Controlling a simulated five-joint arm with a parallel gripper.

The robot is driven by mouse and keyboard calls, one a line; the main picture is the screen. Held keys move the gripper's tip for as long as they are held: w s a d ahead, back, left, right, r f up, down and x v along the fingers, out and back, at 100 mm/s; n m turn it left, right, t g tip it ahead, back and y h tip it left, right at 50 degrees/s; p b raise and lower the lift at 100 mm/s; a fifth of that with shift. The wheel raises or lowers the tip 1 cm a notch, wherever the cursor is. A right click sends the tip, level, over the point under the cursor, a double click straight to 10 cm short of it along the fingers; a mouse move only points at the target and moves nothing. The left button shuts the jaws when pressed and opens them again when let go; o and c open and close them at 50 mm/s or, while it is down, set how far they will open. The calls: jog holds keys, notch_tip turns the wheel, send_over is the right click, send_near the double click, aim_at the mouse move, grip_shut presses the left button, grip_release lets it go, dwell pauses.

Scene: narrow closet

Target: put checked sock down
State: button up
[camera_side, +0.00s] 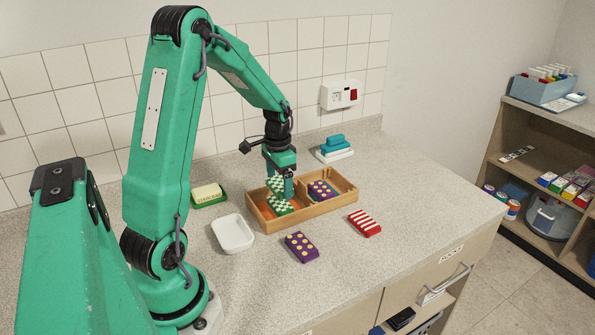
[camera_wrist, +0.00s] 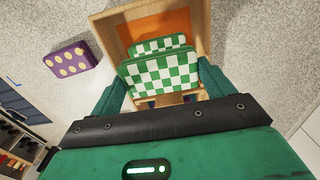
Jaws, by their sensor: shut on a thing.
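My gripper (camera_side: 287,182) is shut on a folded green-and-white checked sock (camera_wrist: 165,78), with a finger on each side of it. In the side view this held sock (camera_side: 276,183) is over the left compartment of the wooden tray (camera_side: 262,221). A second checked sock (camera_side: 280,205) lies in that compartment, just below the held one; it also shows behind it in the wrist view (camera_wrist: 156,45). I cannot tell whether the two socks touch. The compartment's floor (camera_wrist: 165,24) is orange. A purple sock with yellow dots (camera_side: 322,189) lies in the right compartment.
Another purple dotted sock (camera_side: 301,246) and a red-and-white striped sock (camera_side: 365,222) lie on the counter in front of the tray. A blue-and-white stack (camera_side: 334,149) is behind. The counter's right side is clear.

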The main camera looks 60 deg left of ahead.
aim_at(279, 183)
jog(key=shift+f, duration=1.9)
jog(key=shift+f, duration=0.15)
jog(key=o, duration=0.9)
notch_tip(279, 183, up, 12)
jog(key=shift+r, duration=0.2)
jog(key=shift+d, duration=0.1)
